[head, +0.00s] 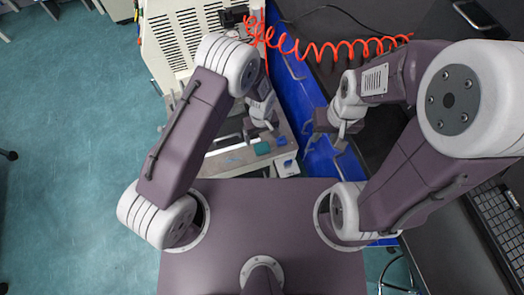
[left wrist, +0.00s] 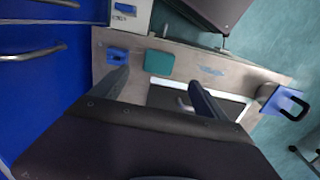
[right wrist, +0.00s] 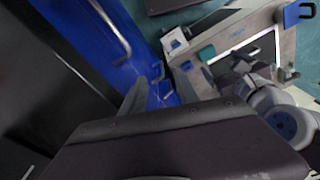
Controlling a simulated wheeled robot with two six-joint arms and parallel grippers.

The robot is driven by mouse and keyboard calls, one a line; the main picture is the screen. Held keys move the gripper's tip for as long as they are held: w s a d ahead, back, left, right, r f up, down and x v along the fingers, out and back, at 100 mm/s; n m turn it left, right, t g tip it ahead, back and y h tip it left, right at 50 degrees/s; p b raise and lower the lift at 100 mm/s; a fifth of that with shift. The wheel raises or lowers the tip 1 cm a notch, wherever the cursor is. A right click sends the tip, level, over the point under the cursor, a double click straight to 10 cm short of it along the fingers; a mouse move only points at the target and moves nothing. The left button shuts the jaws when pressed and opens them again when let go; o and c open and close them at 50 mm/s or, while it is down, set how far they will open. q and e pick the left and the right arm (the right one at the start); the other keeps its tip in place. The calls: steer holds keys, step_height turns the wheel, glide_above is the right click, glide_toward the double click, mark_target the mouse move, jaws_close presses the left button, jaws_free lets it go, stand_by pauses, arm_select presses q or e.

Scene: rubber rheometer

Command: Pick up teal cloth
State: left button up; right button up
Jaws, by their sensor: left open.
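The teal cloth (head: 262,148) is a small flat rounded square on the grey machine's bench top. It also shows in the left wrist view (left wrist: 159,64) and the right wrist view (right wrist: 206,53). My left gripper (head: 262,126) hangs above the bench close to the cloth, apart from it. In the left wrist view its fingers (left wrist: 160,86) are spread and empty, with the cloth beyond them, between their lines. My right gripper (head: 340,138) is off to the right beside the blue cabinet. Its fingers (right wrist: 161,92) are spread and empty.
A blue block (left wrist: 117,55) lies beside the cloth. A blue piece with a black handle (left wrist: 282,103) sits at the bench's other end. Blue drawers with metal handles (head: 290,90) stand at right. An orange coiled hose (head: 320,48) and dark desk with keyboard (head: 500,225) are further right.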

mark_target(262, 147)
arm_select(q)
step_height(262, 147, down, 3)
steer(key=shift+f+b, duration=0.2)
steer(key=shift+b, duration=0.35)
step_height(262, 147, down, 6)
steer(key=shift+d+r+b, duration=0.15)
steer(key=shift+r+b, duration=0.1)
steer(key=shift+b, duration=0.55)
